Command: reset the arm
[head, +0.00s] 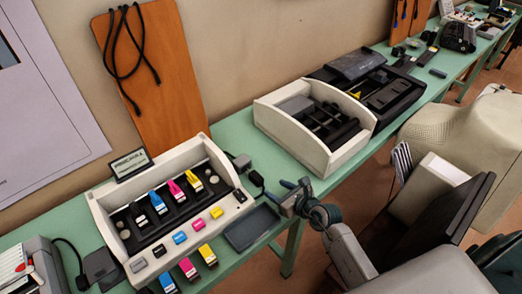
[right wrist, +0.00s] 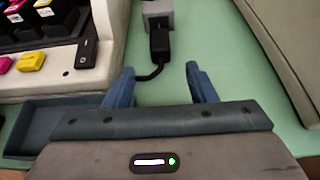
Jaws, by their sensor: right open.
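My right gripper (head: 291,192) is held over the front edge of the green table in the head view. In the right wrist view its two blue fingers (right wrist: 160,88) are apart with nothing between them. A black plug with a cable (right wrist: 158,48) lies on the table just beyond the fingertips, at a grey block (right wrist: 157,14). In the head view the black plug (head: 256,178) is to the left of the gripper. My left gripper is not in either view.
A white cartridge unit (head: 100,207) with coloured pieces stands to the left on the table (head: 255,155). A dark shallow tray (head: 250,228) lies beside it. A white box with black slots (head: 268,120) stands behind to the right.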

